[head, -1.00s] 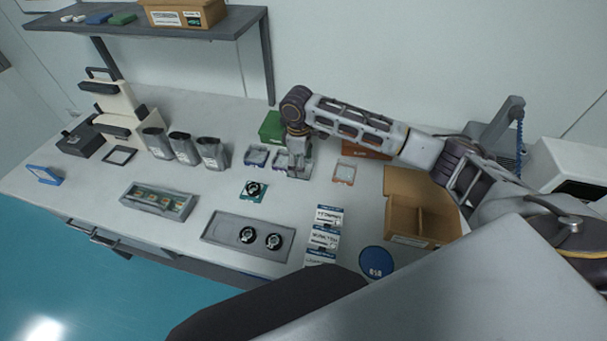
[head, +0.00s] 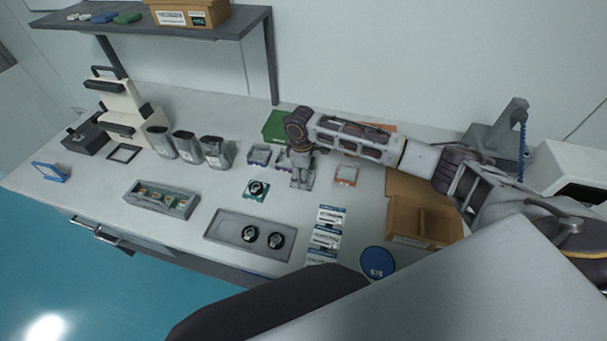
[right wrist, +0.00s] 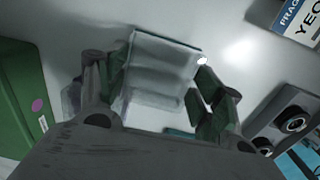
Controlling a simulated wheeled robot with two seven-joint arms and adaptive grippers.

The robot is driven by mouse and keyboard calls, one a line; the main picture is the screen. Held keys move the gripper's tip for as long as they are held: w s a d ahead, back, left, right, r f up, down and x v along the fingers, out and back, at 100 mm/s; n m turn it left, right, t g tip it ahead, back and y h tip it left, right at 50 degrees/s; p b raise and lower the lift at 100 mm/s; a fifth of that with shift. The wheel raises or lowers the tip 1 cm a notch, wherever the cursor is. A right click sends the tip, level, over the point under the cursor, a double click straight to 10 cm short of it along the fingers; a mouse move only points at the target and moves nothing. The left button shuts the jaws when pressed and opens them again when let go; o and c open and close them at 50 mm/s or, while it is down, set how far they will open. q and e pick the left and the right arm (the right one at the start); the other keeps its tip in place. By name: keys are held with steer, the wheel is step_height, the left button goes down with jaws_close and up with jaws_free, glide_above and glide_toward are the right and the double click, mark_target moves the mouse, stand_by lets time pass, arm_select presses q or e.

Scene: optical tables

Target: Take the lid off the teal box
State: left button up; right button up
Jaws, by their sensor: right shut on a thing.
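The teal box (head: 256,190) sits on the table in the head view, with a black round part showing in it. My right gripper (head: 302,181) is to its right, apart from it, pointing down at the table. In the right wrist view my right gripper (right wrist: 160,95) is shut on a clear, flat-sided piece (right wrist: 160,70) that looks like a clear lid. I cannot tell whether this piece touches the table. My left gripper is not in view.
A purple box (head: 283,162) stands just behind my gripper, and an orange box (head: 346,175) to its right. The green case (head: 275,127) is behind. A grey tray (head: 224,228) with two round parts and several white cards (head: 326,238) lie in front.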

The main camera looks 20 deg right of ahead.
steer(key=shift+f, duration=0.25)
steer(key=shift+f, duration=0.1)
steer(key=o, duration=1.6)
step_height(320, 180, up, 12)
steer(key=b, duration=0.1)
steer(key=shift+a, duration=0.2)
